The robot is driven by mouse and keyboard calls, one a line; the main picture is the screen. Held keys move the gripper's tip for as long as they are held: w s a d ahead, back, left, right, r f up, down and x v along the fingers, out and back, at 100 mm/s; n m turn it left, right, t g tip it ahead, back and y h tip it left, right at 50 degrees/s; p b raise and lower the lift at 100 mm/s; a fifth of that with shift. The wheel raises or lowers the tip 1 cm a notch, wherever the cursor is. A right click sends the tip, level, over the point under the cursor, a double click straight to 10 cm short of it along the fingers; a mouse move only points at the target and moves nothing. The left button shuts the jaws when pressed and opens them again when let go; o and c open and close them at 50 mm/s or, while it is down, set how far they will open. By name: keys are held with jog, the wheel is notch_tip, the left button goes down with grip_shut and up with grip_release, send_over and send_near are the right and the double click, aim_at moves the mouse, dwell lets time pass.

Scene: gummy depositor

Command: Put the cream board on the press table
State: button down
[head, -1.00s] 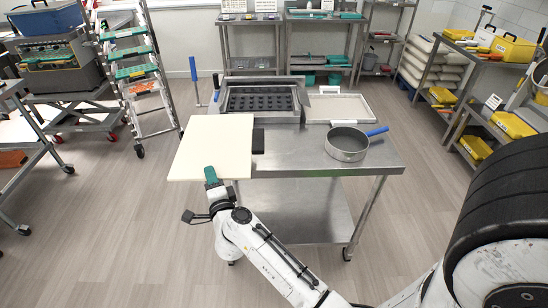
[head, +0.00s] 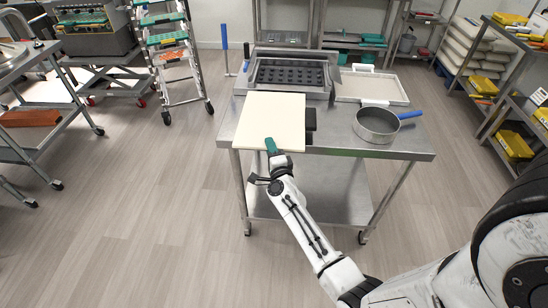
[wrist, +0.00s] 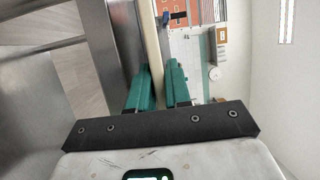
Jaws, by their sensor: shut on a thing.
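The cream board (head: 266,118) is a flat, pale panel over the left front part of the steel table (head: 345,130). My gripper (head: 271,147) is shut on the board's front edge, with its green fingers on either side. In the wrist view the board (wrist: 152,45) shows edge-on as a cream strip running between the green fingertips (wrist: 160,72). The head view does not clearly show whether the board touches the tabletop. The board hides the table's left part beneath it.
A dark block (head: 310,118) sits right beside the board. Behind stands a metal mould unit (head: 290,75) with dark cavities. A white tray (head: 371,86) and a round pan (head: 376,126) with a blue handle occupy the right side. The tabletop's front right is clear.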

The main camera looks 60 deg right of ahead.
jog(key=shift+s+d+f+b, duration=0.2)
jog(key=shift+d+f+b, duration=0.3)
jog(key=f+b, duration=0.3)
jog(key=shift+s+d+f, duration=0.1)
jog(key=shift+d+f, duration=0.1)
jog(key=shift+d, duration=0.05)
jog(key=shift+f, duration=0.1)
jog(key=c, duration=1.1)
grip_release()
jog(key=shift+f, duration=0.1)
jog(key=shift+o, duration=0.2)
